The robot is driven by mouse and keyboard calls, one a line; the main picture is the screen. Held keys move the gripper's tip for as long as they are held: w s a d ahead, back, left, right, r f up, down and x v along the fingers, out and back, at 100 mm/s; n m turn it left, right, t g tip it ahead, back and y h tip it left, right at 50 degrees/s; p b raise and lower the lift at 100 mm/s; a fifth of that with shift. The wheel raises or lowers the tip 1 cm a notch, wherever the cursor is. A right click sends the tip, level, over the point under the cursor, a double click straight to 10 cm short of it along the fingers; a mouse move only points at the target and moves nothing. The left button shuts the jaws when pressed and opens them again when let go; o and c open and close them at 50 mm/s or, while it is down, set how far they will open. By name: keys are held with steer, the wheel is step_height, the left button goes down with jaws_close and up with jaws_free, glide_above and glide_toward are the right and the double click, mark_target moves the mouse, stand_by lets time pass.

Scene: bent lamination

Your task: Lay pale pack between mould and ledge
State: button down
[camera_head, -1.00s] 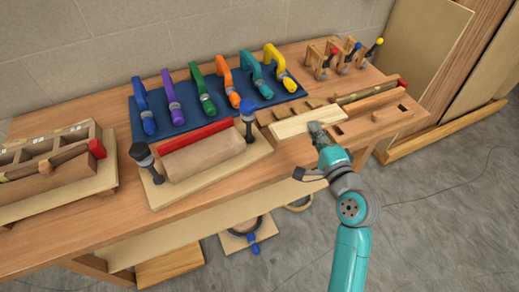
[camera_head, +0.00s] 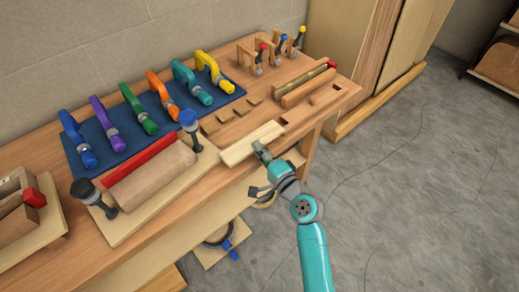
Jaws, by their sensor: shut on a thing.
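The pale pack (camera_head: 250,144) is a flat, light wooden strip. My gripper (camera_head: 261,150) is shut on it near its right half and holds it over the front edge of the bench. How high it is above the bench is hard to tell. The mould (camera_head: 157,180) is a brown rounded block on a pale base board, left of the pack. A long red bar (camera_head: 141,158) runs along the mould's back side; it may be the ledge, and any gap between them is hidden from this angle.
Two upright clamps, one black-topped (camera_head: 88,190) and one blue-topped (camera_head: 190,125), stand at the mould's ends. Coloured clamps lie on a blue mat (camera_head: 110,140) behind. A slotted wooden rack (camera_head: 235,130) lies behind the pack. Open floor (camera_head: 400,210) is at the right.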

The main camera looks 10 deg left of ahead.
steer(key=c, duration=1.5)
jaws_free()
steer(key=v, duration=1.2)
steer(key=shift+r, duration=0.1)
